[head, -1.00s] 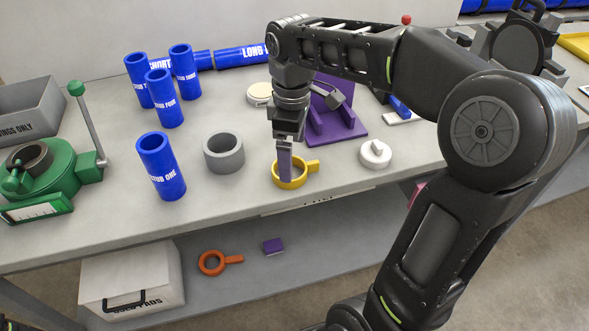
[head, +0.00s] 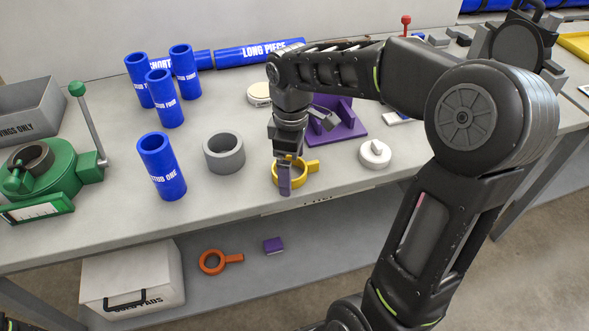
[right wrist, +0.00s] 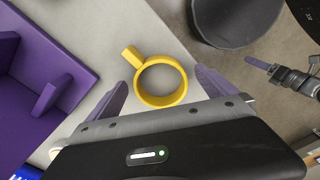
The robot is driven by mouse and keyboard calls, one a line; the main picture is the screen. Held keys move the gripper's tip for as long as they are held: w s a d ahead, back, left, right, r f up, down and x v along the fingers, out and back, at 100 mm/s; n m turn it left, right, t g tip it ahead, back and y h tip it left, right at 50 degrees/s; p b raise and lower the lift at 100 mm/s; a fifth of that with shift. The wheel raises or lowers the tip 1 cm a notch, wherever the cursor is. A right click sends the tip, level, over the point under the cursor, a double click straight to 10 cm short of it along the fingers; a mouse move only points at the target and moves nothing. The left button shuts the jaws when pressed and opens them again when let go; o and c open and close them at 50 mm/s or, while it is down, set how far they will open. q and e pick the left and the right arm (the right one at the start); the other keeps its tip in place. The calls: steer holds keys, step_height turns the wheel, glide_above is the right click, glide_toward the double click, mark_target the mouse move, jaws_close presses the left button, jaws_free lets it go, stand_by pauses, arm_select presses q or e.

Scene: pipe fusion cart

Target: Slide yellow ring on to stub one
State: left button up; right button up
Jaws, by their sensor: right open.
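The yellow ring (head: 297,171), with a short handle tab, lies on the bench near its front edge. Stub one (head: 162,167) is a blue pipe piece standing upright on the bench, left of the ring, with a grey collar between them. My right gripper (head: 285,178) is at the ring and hides part of it. In the right wrist view the yellow ring (right wrist: 161,81) lies between the two spread purple fingers (right wrist: 163,92), with gaps on both sides. The gripper is open and empty.
The grey collar (head: 224,153) stands between stub one and the ring. Several other blue stubs (head: 164,98) stand behind. A purple stand (head: 338,126) and a white round piece (head: 375,154) are right of the ring. A green clamp (head: 45,180) is at the left.

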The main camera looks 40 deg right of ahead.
steer(key=c, duration=1.4)
steer(key=shift+r, duration=0.15)
steer(key=shift+c, duration=0.2)
arm_select(q)
steer(key=shift+r, duration=0.15)
arm_select(e)
step_height(320, 180, up, 10)
arm_select(q)
steer(key=shift+c, duration=0.4)
